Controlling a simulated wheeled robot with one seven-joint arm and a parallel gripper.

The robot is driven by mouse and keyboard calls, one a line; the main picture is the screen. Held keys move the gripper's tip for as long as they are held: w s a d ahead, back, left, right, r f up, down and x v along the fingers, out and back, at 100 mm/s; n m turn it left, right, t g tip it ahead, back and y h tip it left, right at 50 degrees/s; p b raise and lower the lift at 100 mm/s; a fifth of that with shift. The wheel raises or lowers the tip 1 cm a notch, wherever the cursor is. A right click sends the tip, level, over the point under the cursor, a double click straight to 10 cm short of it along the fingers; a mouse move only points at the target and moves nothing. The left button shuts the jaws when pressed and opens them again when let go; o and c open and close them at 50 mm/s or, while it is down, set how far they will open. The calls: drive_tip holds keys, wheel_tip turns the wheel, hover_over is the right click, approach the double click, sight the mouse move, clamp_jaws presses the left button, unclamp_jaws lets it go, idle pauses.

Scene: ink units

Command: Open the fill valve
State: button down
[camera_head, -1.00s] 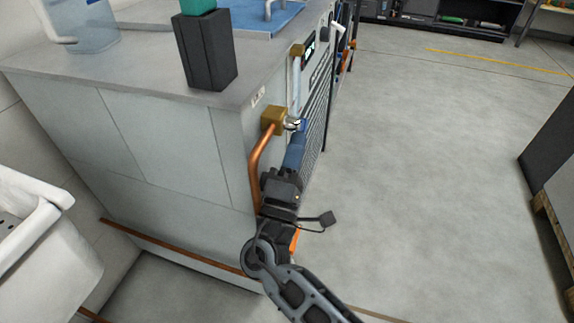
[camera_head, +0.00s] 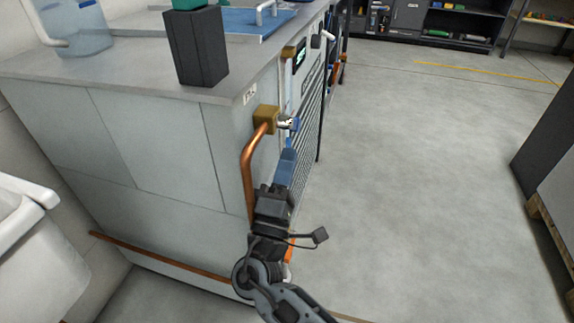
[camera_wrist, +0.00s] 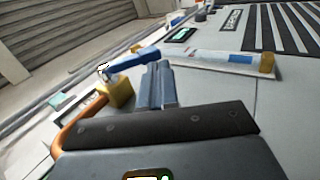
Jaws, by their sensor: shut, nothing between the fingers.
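The fill valve is a brass block (camera_head: 266,117) on the machine's side, at the top of a copper pipe (camera_head: 247,170). Its blue lever (camera_head: 295,124) shows only as a small piece in the head view. In the wrist view the brass block (camera_wrist: 119,94) is left of my fingers, and the blue lever (camera_wrist: 135,62) reaches from it to the right, ending just beyond the fingertips. My gripper (camera_head: 287,155) is shut and empty, just below the lever in the head view. Its fingertips (camera_wrist: 160,68) seem close to the lever's end; contact cannot be told.
The machine's grey countertop (camera_head: 130,80) carries a dark block (camera_head: 197,48) and a clear blue container (camera_head: 75,28). A clear tube (camera_wrist: 215,58) lies right of the lever. A white basin (camera_head: 25,225) stands left. The floor (camera_head: 420,170) to the right is open.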

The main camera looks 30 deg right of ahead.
drive_tip(key=s+a+f, duration=0.4)
drive_tip(key=a+f, duration=0.1)
drive_tip(key=f, duration=0.4)
drive_tip(key=s+d+f+n+g+y, duration=0.1)
drive_tip(key=s+d+f+g+y, duration=0.3)
drive_tip(key=s+d+f+y, duration=0.55)
drive_tip(key=s+a+f+m+g+y, duration=0.1)
drive_tip(key=s+f+y, duration=0.15)
drive_tip(key=s, duration=0.65)
drive_tip(key=s+a+f+m+g+y, duration=0.15)
drive_tip(key=s+f, duration=0.25)
drive_tip(key=s, duration=0.4)
drive_tip(key=s+a+r+m+t+y, duration=0.15)
drive_tip(key=s+r+m, duration=0.3)
drive_tip(key=r, duration=0.65)
drive_tip(key=s+a+r+m+t+y, duration=0.1)
drive_tip(key=s+r+m+t+y, duration=0.3)
drive_tip(key=r, duration=0.6)
wheel_tip(320, 180, up, 26)
drive_tip(key=s+n+g+h+p, duration=0.1)
drive_tip(key=p, duration=2.4)
drive_tip(key=shift+f+h, duration=0.15)
drive_tip(key=shift+h, duration=0.25)
